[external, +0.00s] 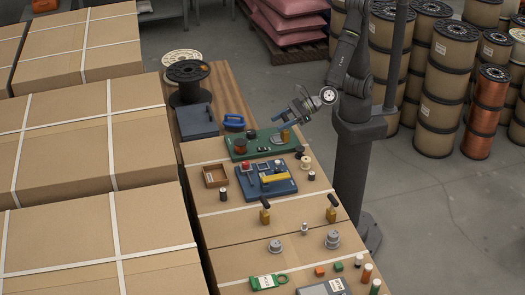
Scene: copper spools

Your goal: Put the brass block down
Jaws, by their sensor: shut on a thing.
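My gripper (289,124) reaches in from the right, low over the green board (239,150). It is shut on a small brass-coloured block (285,136) at its fingertips. The block is at the right part of the green board. It is too small in the picture to tell whether its underside touches the board. The fingers are partly hidden by the gripper body.
A dark round knob (277,139) stands beside the block on the board. A blue board (266,181) with a yellow bar lies nearer the camera. Two brass-bodied tools with black handles (265,211) (331,209) stand further forward. Large cartons (85,160) fill the left.

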